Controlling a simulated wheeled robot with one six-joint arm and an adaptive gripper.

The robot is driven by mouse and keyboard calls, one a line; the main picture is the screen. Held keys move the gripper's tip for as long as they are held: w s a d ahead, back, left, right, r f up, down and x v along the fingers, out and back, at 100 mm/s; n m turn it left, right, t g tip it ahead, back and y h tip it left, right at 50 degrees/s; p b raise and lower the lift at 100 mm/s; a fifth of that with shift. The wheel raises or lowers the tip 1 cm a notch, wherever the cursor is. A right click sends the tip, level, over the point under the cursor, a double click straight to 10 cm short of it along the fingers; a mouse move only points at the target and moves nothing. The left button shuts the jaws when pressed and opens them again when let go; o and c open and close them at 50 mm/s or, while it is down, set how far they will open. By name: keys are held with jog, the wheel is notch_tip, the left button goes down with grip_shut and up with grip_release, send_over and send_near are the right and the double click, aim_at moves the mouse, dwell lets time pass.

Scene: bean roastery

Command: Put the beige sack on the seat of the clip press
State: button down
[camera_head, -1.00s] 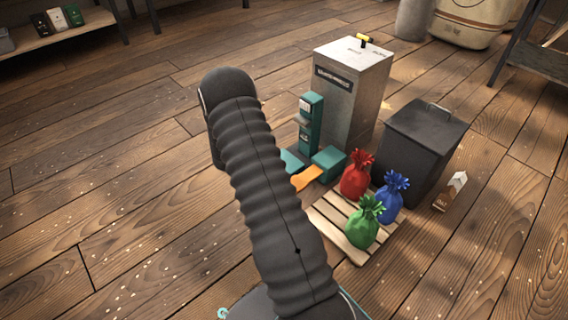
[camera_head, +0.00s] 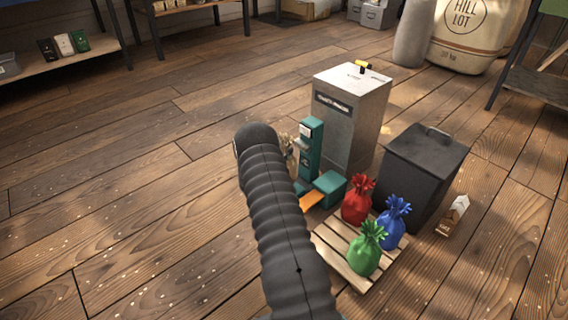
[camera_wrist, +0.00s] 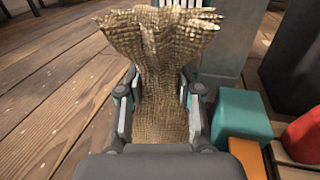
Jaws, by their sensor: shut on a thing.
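The beige sack (camera_wrist: 160,95) is a rough burlap bag that fills the middle of the wrist view, with its frilled top towards the far side. My gripper (camera_wrist: 162,100) is shut on it, one finger on each side. In the head view only a small part of the sack (camera_head: 287,146) shows behind my arm. The clip press (camera_head: 310,150) is a teal post with a teal block and an orange part at its foot. Its teal block (camera_wrist: 240,115) and orange part (camera_wrist: 247,152) lie right of my gripper in the wrist view. My arm and the sack hide its left side.
A pallet (camera_head: 340,260) holds red (camera_head: 356,203), blue (camera_head: 392,222) and green (camera_head: 366,252) sacks. A grey cabinet (camera_head: 350,120) stands behind the press, beside a dark bin (camera_head: 422,165). A small carton (camera_head: 452,215) lies right of the bin. The floor at left is clear.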

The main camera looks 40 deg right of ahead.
jog(key=shift+f+b, duration=0.3)
jog(key=shift+f, duration=1.9)
jog(key=c, duration=0.8)
grip_release()
jog(key=shift+f, duration=0.1)
jog(key=shift+o, duration=0.2)
